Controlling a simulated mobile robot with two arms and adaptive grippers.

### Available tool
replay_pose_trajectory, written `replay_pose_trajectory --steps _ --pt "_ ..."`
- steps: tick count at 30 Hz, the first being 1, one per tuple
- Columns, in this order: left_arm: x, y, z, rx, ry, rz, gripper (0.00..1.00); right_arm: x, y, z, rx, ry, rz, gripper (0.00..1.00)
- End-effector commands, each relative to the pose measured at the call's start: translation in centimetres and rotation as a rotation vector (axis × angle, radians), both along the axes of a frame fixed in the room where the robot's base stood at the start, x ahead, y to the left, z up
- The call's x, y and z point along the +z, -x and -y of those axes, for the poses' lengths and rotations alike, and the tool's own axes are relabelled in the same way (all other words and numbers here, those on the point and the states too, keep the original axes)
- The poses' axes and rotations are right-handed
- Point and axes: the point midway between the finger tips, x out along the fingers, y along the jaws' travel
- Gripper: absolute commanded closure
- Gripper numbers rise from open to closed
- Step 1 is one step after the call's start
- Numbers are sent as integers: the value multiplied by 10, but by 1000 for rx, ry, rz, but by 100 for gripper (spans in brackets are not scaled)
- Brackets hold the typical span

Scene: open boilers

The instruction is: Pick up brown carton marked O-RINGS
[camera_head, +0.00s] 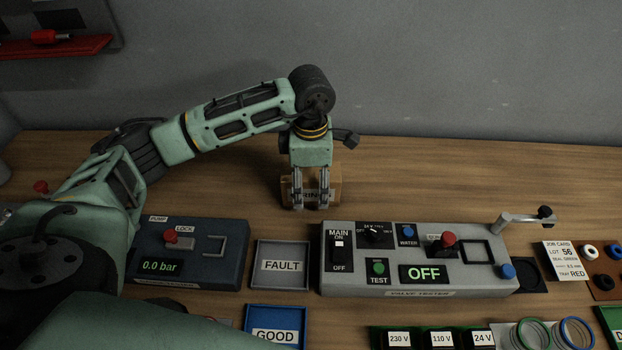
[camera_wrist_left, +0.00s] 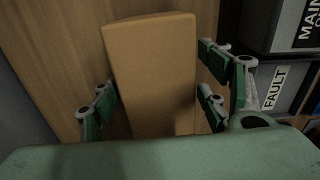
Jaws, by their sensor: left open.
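The brown carton (camera_head: 335,188) stands on the wooden bench behind the valve tester, mostly covered by my left gripper in the head view. In the left wrist view the carton (camera_wrist_left: 155,60) shows a plain tan face; I cannot read its marking in that view. My left gripper (camera_head: 311,203) points down at the carton with its fingers spread. In the left wrist view the fingers stand to either side of the carton, with small gaps beside it. My right gripper is not in view.
The grey valve tester (camera_head: 384,277) and the FAULT tray (camera_head: 281,250) lie in front of the carton. The blue pump box (camera_head: 215,280) is at left. A crank handle (camera_head: 528,218) sticks up at the tester's right. The bench behind the tester is otherwise clear, up to the wall.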

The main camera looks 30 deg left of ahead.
Motion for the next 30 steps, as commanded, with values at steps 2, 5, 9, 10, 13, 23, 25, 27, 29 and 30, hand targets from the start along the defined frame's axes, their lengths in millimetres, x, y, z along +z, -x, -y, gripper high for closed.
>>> replay_pose_trajectory --steps 2,5,9,10,13,23,25,27,29,30 --pt "-10 1 0 2 0 -4 31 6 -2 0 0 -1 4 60" --pt "-18 0 0 1 -1 0 31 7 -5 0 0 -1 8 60" --pt "-21 0 0 0 0 1 31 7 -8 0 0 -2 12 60" --pt "-21 0 0 0 0 1 31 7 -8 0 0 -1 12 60" --pt "-20 0 0 0 0 1 34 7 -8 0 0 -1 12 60" --pt "-20 0 0 0 0 1 63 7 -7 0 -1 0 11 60" --pt "-20 0 0 0 0 1 69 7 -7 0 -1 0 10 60" --pt "-20 0 0 0 0 1 75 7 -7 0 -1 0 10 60" --pt "-20 -1 0 0 0 1 80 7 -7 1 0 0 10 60" --pt "-20 -1 0 0 0 1 84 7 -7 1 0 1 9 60"
